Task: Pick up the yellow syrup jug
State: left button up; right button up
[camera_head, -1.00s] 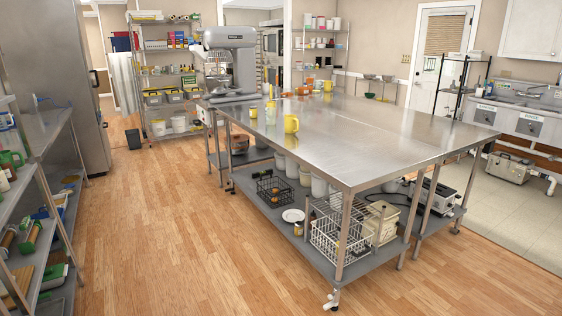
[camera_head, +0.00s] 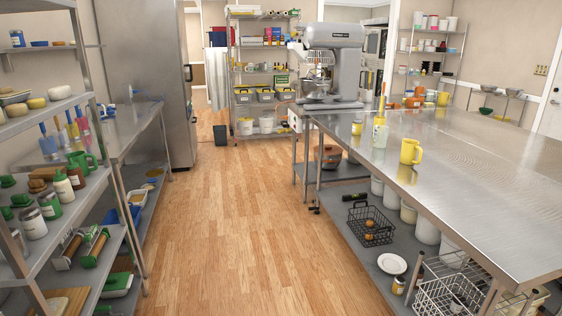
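A yellow jug with a handle (camera_head: 410,151) stands upright on the steel worktable (camera_head: 480,160), near its left edge. A second, smaller yellow vessel (camera_head: 443,98) stands farther back on the same table; I cannot tell what it is at this size. I cannot tell from the picture which of them holds syrup. Neither of my grippers is in view.
A large grey mixer (camera_head: 332,62) is at the table's far end. Stocked shelves (camera_head: 60,190) line the left. The wooden floor (camera_head: 240,220) between shelves and table is clear.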

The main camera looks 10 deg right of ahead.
aim_at(410, 148)
jog(key=i+z, duration=0.35)
jog(key=i+j+z, duration=0.2)
jog(key=i+z, duration=0.15)
jog(key=i, duration=0.15)
jog(key=i+j+z, duration=0.35)
jog(key=i+l, duration=0.1)
